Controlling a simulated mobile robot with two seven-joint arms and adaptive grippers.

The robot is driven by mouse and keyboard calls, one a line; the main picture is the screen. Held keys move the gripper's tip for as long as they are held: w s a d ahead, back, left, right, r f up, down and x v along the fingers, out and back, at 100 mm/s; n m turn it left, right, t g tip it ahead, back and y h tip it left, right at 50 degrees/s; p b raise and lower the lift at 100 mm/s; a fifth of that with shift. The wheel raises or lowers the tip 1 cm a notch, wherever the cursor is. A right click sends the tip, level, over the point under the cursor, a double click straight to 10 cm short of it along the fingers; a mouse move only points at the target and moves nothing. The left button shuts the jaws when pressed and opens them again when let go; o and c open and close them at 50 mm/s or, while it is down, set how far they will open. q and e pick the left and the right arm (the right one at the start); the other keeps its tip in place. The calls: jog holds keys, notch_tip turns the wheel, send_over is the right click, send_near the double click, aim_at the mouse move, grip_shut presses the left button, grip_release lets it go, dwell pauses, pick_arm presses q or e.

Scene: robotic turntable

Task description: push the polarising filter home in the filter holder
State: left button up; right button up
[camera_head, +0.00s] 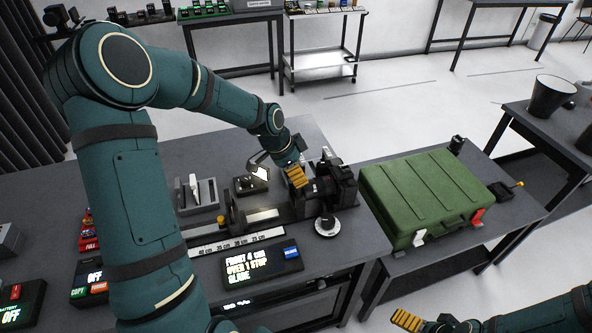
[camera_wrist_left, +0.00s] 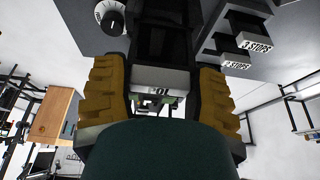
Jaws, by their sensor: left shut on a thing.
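My left gripper (camera_head: 296,173) reaches over the front of the black camera (camera_head: 340,184) on the rail. In the left wrist view its two yellow fingers (camera_wrist_left: 160,92) close on a dark piece with a pale labelled tab (camera_wrist_left: 164,79), which I take for the polarising filter. The lettering is partly hidden. The dark filter holder (camera_wrist_left: 165,40) seems to lie beyond that tab, but the seat and any gap are hidden. In the head view the fingers cover the filter. My right gripper (camera_head: 406,320) is low at the right, apart from these things; its jaws are unclear.
A display (camera_head: 262,262) reads FRONT 4 CM, OVER 1 STOP, GLARE. A knob (camera_head: 327,227) sits before the camera. A green case (camera_head: 425,195) fills the right table.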

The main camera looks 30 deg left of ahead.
aim_at(296, 191)
pick_arm(q)
jog(key=shift+f+b, duration=0.7)
jog(key=shift+f, duration=0.4)
jog(key=shift+f, duration=0.1)
jog(key=c, duration=0.3)
jog(key=shift+f, duration=0.15)
jog(key=shift+f+b, duration=0.65)
jog(key=shift+b, duration=0.05)
jog(key=o, duration=1.3)
jog(key=shift+c, duration=0.2)
jog(key=v, duration=1.2)
